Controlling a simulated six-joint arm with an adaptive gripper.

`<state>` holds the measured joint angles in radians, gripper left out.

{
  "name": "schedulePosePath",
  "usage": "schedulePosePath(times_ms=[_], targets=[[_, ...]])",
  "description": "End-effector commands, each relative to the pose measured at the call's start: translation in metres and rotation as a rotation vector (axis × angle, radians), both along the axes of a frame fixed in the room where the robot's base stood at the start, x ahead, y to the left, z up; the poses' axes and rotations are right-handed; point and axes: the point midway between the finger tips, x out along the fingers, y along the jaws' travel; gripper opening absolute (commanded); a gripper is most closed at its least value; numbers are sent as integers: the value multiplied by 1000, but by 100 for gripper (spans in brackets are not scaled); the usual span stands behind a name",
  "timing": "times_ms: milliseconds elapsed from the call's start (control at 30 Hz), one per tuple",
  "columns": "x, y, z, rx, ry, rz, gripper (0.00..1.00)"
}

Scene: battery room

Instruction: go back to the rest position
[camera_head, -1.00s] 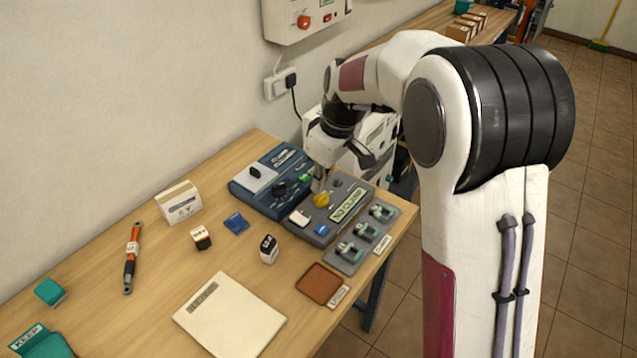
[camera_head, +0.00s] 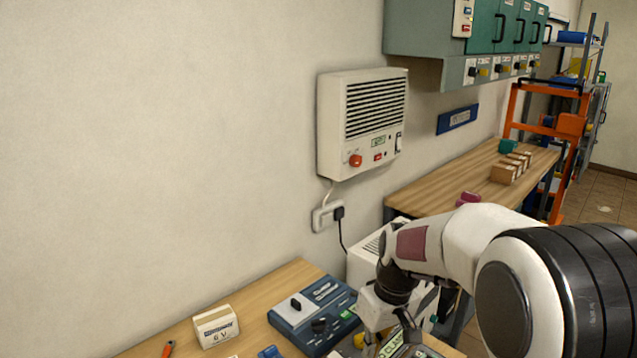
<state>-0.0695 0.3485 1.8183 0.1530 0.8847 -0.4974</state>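My gripper (camera_head: 400,330) is at the lower right of the head view, over the right end of the near bench, pointing down. My wrist and arm hide part of it, and its fingertips are small and partly hidden by the arm and the panel beside it. I cannot tell whether it is open or shut, and I see nothing clearly held in it. Just left of it is a dark blue device (camera_head: 290,312) with a black knob. A yellow knob (camera_head: 360,340) shows just below and left of the gripper.
A white box marked 6 V (camera_head: 215,327) stands on the near bench (camera_head: 180,336). A white wall unit (camera_head: 362,120) hangs above, plugged into a socket (camera_head: 326,216). A white cabinet stands behind my wrist. A farther bench (camera_head: 440,185) carries small brown boxes (camera_head: 508,168). Teal cabinets (camera_head: 490,30) hang above.

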Motion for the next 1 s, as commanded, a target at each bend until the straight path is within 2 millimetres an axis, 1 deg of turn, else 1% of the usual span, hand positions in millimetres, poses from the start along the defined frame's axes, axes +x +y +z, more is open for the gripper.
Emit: schedulePosePath(times_ms=[600, 1000], targets=[[-104, -28, 50, -24, -15, -267, 0], [-166, -43, 74, -26, -73, -386, 0]])
